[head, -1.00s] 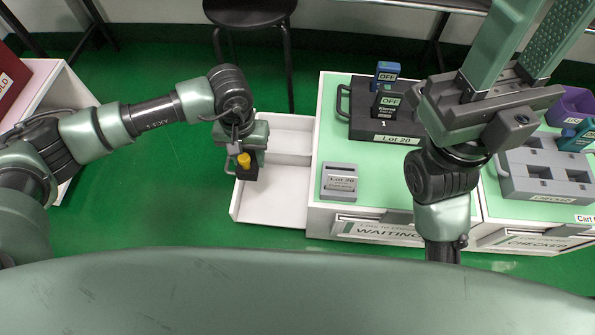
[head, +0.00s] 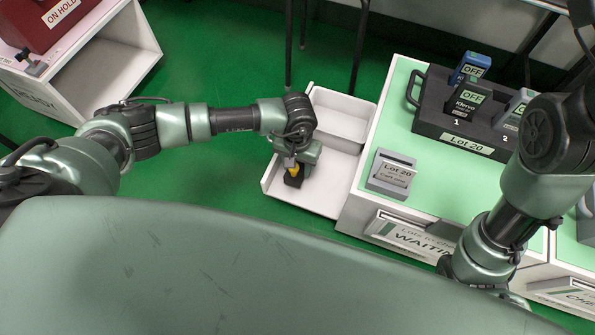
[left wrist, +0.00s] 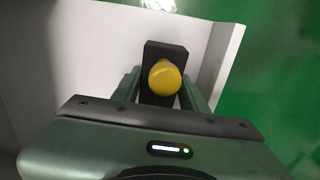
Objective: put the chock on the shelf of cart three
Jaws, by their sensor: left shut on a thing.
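The chock (head: 293,176) is a small black block with a yellow knob. My left gripper (head: 297,165) is shut on it, above or inside a white open tray (head: 290,200) beside the middle cart; I cannot tell if the chock touches the tray. In the left wrist view the chock (left wrist: 165,75) sits between the fingers, yellow knob facing the camera. A white cart (head: 112,65) at the upper left has an open shelf space and a sign partly reading "READY"; I see no cart number. My right gripper is outside the view; only its arm shows at the right.
A red "ON HOLD" case (head: 40,20) stands on the left cart. The middle cart's green top (head: 400,135) holds a dark "Lot 20" tester holder (head: 440,120) and a grey label stand (head: 391,172). Stool legs (head: 360,40) stand behind the tray. Green floor between the carts is clear.

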